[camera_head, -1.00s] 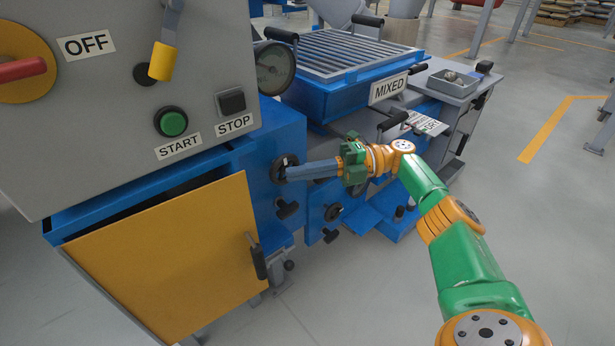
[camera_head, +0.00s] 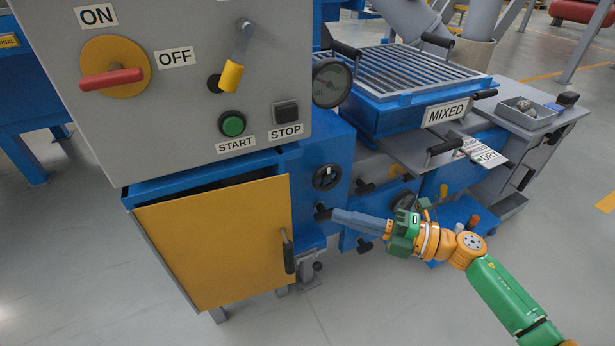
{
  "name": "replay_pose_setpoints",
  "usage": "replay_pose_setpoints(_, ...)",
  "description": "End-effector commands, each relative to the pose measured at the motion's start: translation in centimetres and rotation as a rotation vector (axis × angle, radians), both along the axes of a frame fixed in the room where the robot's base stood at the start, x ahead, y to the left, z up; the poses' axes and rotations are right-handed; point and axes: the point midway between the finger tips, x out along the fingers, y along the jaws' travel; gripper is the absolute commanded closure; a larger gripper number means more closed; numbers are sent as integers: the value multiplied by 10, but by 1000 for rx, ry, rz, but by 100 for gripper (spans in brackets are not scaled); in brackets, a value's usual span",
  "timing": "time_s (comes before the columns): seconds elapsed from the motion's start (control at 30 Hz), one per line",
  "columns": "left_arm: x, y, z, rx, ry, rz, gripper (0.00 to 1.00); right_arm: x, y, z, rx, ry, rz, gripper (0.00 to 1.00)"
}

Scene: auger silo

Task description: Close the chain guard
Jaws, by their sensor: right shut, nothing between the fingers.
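A yellow door panel (camera_head: 215,245) on the blue cabinet below the grey control box appears to be the chain guard. A dark gap shows along its top edge, so it stands ajar. A black upright handle (camera_head: 288,252) is on its right side. My right gripper (camera_head: 337,216) is shut and empty, its long blue-grey fingers pointing left. The tips are at a black T-handle (camera_head: 322,213) on the blue housing, right of the panel; I cannot tell whether they touch. My left gripper is not in view.
A round black knob (camera_head: 327,177) is just above the fingertips. The control box carries a red switch handle (camera_head: 112,79), a green START button (camera_head: 233,123) and a yellow-gripped lever (camera_head: 232,76). A blue grated hopper (camera_head: 405,80) stands behind. Floor in front is clear.

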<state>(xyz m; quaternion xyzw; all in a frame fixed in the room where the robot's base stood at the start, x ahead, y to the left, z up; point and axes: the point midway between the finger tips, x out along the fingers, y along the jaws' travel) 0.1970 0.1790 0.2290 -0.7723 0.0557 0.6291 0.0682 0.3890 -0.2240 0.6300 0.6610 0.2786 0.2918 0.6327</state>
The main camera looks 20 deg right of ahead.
Motion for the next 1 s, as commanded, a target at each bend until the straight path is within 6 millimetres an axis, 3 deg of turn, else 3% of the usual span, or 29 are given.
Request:
replay_pose_setpoints(0.03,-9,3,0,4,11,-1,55,-11,2,12,-12,6,-30,100)
replay_pose_setpoints(0.13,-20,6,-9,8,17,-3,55,-24,4,23,-32,4,-82,100)
replay_pose_setpoints(0.3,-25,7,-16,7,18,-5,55,-25,9,27,-44,1,-105,100)
replay_pose_setpoints(0.77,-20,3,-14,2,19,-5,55,45,69,30,-42,-4,-105,100)
replay_pose_setpoints(1.0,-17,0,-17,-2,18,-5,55,79,69,26,-42,-1,-107,100)
